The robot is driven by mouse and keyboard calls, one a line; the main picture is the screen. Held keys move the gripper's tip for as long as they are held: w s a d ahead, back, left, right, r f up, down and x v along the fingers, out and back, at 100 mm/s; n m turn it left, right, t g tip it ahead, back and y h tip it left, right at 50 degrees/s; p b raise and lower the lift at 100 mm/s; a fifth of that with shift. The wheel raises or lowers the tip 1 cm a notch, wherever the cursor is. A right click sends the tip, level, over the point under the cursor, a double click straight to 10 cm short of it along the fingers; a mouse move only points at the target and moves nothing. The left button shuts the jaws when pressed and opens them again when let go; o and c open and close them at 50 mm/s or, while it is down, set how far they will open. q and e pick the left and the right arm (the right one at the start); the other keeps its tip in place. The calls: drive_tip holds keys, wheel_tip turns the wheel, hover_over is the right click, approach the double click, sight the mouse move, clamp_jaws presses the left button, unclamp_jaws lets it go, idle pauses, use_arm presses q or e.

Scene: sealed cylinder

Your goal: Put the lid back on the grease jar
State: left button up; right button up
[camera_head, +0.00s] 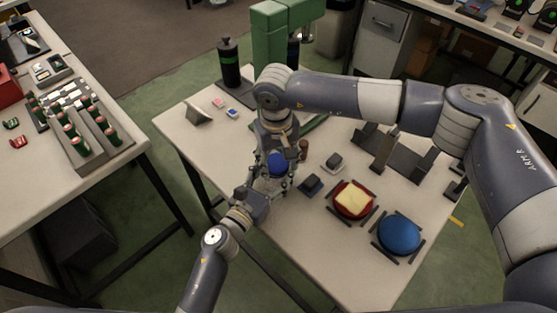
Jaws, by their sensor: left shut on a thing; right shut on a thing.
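A round blue lid (278,165) shows under my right gripper (279,160), which points down from above and is shut on it. Just below the lid is a pale, clear-looking jar (269,186), mostly hidden by the fingers. My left gripper (268,190) reaches in from the front left, low at the table's left edge, and is shut on the jar. The lid is over the jar; I cannot tell whether they touch or a gap is between them.
On the white table (305,245), a blue disc (399,235) and a red dish with a yellow pad (353,199) lie to the right. A green machine (268,45) and a dark bottle (229,62) stand behind.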

drive_tip(key=shift+o, duration=0.2)
drive_tip(key=shift+s+d+f, duration=0.15)
drive_tip(key=shift+f, duration=0.4)
drive_tip(key=o, duration=0.5)
drive_tip(key=shift+r, duration=0.1)
drive_tip(key=shift+o, duration=1.4)
drive_tip(key=shift+r, duration=0.1)
drive_tip(key=r+n, duration=0.1)
drive_tip(key=r, duration=0.1)
drive_tip(key=w+r+n, duration=0.1)
drive_tip(key=r+n, duration=0.1)
drive_tip(key=r, duration=0.1)
drive_tip(key=r+n, duration=0.1)
drive_tip(key=r, duration=0.2)
drive_tip(key=shift+w+a+r+g, duration=0.15)
drive_tip(key=shift+a+r+g, duration=0.1)
drive_tip(key=shift+a+g, duration=0.05)
